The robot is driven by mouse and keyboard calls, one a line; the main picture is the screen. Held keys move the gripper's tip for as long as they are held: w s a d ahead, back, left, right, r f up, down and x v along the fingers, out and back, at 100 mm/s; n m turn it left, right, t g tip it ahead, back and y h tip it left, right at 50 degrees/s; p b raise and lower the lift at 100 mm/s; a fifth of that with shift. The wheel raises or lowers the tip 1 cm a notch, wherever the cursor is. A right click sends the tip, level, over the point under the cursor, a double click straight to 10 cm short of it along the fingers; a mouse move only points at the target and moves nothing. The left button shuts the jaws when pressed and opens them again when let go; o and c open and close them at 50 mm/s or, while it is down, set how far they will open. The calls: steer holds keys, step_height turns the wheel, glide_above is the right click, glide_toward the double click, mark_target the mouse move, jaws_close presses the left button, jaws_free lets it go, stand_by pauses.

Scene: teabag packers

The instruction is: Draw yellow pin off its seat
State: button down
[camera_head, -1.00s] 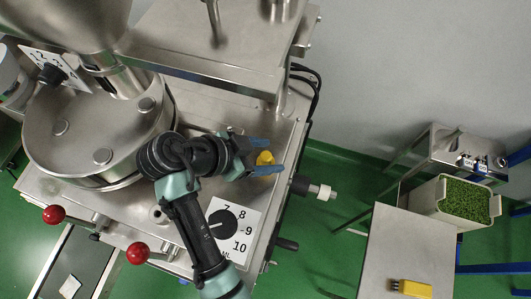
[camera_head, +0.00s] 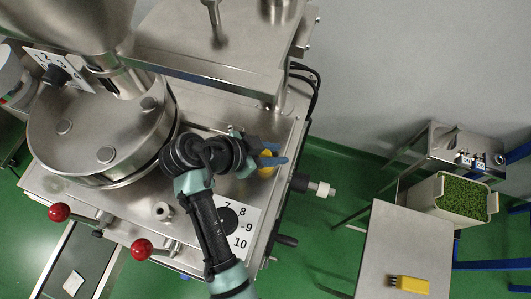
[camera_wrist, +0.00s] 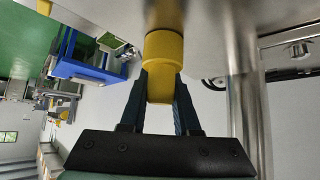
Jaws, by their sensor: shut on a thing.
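The yellow pin (camera_head: 266,164) is at the right end of the steel machine top, between the blue fingers of my gripper (camera_head: 271,160). In the wrist view the yellow pin (camera_wrist: 163,60) is a rounded cylinder with a narrower end, and my gripper (camera_wrist: 160,92) is shut on that narrower end. The pin's far end meets the steel surface in the wrist view; whether it is still in its seat there is hidden.
A round steel drum (camera_head: 100,130) stands left of my arm. A numbered dial plate (camera_head: 240,232) lies just below my gripper. Red ball knobs (camera_head: 140,249) stick out at the front.

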step_height(320, 180, up, 10)
steer(key=b, duration=0.2)
stand_by(0.4)
